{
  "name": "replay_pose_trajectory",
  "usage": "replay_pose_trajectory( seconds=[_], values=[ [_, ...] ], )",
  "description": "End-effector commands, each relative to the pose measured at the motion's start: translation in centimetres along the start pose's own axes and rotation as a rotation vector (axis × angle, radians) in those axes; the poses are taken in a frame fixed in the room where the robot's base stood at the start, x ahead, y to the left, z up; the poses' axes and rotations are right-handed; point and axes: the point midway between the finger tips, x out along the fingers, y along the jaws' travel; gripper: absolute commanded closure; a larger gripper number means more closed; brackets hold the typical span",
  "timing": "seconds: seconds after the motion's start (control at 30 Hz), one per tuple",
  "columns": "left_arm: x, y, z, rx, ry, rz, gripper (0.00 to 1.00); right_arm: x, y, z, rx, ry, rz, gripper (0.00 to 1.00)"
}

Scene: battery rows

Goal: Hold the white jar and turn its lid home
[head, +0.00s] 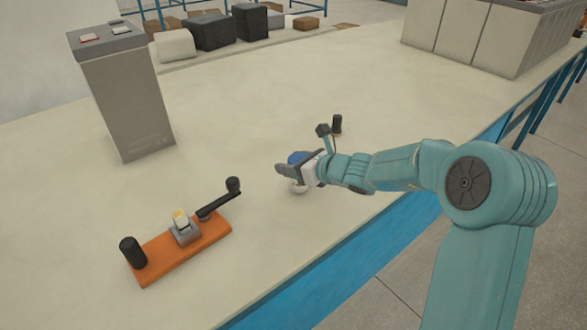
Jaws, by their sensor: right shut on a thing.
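The white jar (299,188) stands on the pale table right of the middle in the head view, partly hidden by my right gripper. A blue lid (297,157) shows just above the fingers, at the jar's top. How far the lid is turned cannot be told. My right gripper (291,172) reaches in from the right and is shut on the jar, with a dark finger across its near side. My left gripper is not in view.
An orange board (180,252) with a black cylinder, a grey block and a black crank lies at front left. A grey pedestal (127,105) stands at left. The table between is clear; its front edge is near.

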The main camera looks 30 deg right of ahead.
Motion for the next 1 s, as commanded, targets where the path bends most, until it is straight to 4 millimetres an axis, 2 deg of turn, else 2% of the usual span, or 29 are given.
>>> replay_pose_trajectory(
  seconds=[0.07,0.47,0.5,0.53,0.57,0.87,1.0],
  values=[
    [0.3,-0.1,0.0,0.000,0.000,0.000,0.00,0.3,0.0,-0.6,0.001,-0.001,-0.001,1.00],
    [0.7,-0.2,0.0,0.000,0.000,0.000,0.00,0.4,0.0,-1.0,-0.001,-0.002,-0.001,1.00],
    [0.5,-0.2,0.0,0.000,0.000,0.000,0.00,0.3,0.0,-0.8,-0.001,-0.001,-0.001,0.29],
    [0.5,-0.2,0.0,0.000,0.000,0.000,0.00,0.3,0.0,-0.8,-0.001,-0.001,-0.001,0.19],
    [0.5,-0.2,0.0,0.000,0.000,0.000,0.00,0.3,0.0,-0.8,-0.001,-0.001,-0.001,0.16],
    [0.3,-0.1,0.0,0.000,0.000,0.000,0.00,0.2,0.0,-0.6,0.000,-0.001,-0.001,0.16],
    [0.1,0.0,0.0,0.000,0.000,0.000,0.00,-1.1,-0.1,-0.5,-0.001,-0.001,-0.003,0.16]
  ],
)
